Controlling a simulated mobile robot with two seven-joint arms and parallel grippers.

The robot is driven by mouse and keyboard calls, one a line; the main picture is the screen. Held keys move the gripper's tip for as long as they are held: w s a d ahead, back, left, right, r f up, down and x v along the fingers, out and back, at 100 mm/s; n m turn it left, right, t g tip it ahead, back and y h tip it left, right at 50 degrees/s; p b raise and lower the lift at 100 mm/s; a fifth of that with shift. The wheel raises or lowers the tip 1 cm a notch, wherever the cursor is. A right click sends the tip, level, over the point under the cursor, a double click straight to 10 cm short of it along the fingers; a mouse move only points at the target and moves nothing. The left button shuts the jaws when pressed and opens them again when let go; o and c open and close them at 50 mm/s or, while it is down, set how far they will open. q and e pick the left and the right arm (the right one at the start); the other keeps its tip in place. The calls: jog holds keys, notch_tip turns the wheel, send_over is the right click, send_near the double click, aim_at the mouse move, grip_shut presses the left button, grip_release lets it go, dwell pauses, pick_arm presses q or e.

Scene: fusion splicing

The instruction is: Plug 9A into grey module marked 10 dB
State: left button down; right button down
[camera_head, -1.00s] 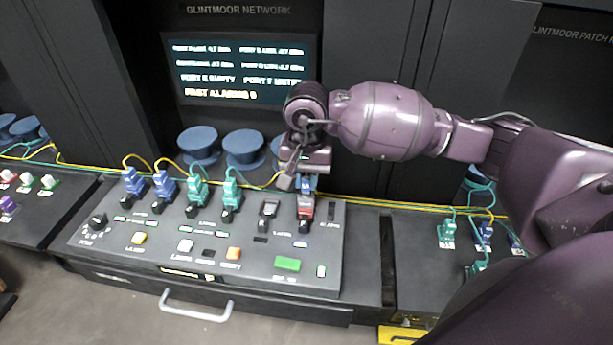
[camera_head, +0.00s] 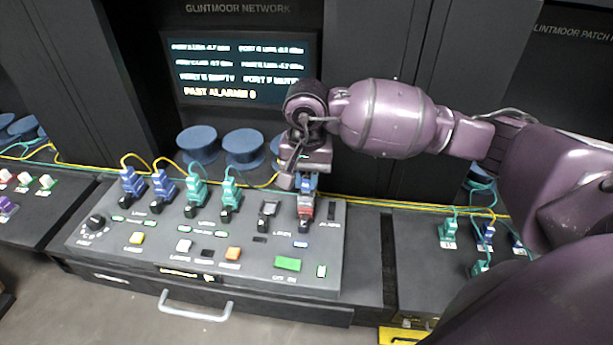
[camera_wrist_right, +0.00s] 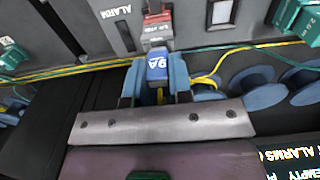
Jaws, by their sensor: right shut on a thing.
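The blue plug marked 9A (camera_wrist_right: 157,67) is between the blue-grey fingers of my right gripper (camera_wrist_right: 155,80), which is shut on it. The plug's front end meets a red-and-grey block (camera_wrist_right: 156,32) on the console. The two look in line and touching, but I cannot tell whether the plug is fully seated. The block bears small print that I cannot read, and no 10 dB mark is legible. In the head view my right gripper (camera_head: 305,181) is above this block (camera_head: 306,207) at the console's right end. My left gripper is not in view.
The sloping console (camera_head: 130,238) holds several blue and green plugs to the left and a grey socket piece (camera_head: 269,209) beside the block. Yellow and green cables (camera_head: 365,201) run behind. A screen (camera_head: 240,68) stands at the back. A second panel with plugs (camera_head: 447,232) is at right.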

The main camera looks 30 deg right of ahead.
jog(key=shift+b, duration=0.65)
dwell(1.0)
jog(key=shift+f+b, duration=0.5)
jog(key=shift+f, duration=0.05)
dwell(0.4)
jog(key=c, duration=0.9)
grip_release()
jog(key=shift+c, duration=0.2)
jog(key=shift+r, duration=0.1)
notch_tip(320, 180, up, 11)
jog(key=shift+f, duration=0.15)
jog(key=shift+s, duration=0.1)
